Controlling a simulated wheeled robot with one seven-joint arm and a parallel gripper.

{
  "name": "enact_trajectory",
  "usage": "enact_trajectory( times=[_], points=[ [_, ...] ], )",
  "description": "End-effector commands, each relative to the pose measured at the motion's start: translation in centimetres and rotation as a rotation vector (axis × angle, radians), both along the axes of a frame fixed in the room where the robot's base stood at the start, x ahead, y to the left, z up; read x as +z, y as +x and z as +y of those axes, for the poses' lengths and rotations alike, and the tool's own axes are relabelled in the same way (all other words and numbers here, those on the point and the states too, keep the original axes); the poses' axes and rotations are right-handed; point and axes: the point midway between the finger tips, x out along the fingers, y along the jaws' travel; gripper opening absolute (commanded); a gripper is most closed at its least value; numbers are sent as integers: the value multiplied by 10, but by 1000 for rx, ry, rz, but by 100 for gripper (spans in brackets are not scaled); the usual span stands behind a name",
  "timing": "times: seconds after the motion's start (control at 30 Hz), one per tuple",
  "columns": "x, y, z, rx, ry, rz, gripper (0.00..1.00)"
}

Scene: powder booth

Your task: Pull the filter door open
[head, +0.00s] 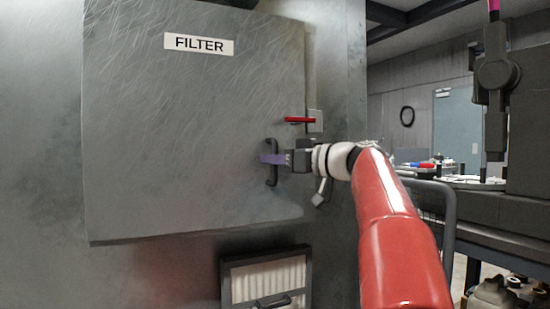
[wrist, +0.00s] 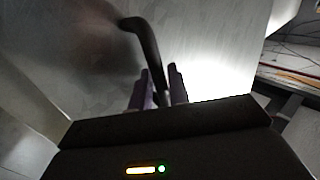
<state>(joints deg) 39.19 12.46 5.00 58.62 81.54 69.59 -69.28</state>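The filter door (head: 190,130) is a large scratched grey metal panel with a white FILTER label (head: 198,44). It looks flush with the cabinet, though a small gap would be hard to see. A black bar handle (head: 272,175) is upright near its right edge. A red latch lever (head: 298,120) lies horizontal above the handle, beside a small grey plate. My gripper (head: 270,158) is at the handle. In the wrist view, the handle (wrist: 148,38) runs down between the two purple fingers (wrist: 159,88), which sit close against it on both sides.
A framed pleated filter panel (head: 268,280) is below the door. To the right are a dark chair-like mesh frame (head: 432,205), a dark machine (head: 495,130) and a table (head: 465,182) with small items. The space in front of the door's left part looks clear.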

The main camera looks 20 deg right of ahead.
Motion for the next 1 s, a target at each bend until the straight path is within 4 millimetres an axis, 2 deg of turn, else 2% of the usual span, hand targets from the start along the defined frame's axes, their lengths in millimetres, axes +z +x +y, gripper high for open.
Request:
enact_trajectory(
  times=[0.17, 0.33, 0.67, 0.87, 1.0],
  points=[
    [0, 0, 0, 0, 0, 0, 18],
    [0, 0, 0, 0, 0, 0, 0],
    [-1, -2, 0, -4, -1, -1, 0],
    [-4, -19, 3, -44, -4, -2, 0],
    [-7, -45, 9, -108, -5, -5, 0]
  ],
)
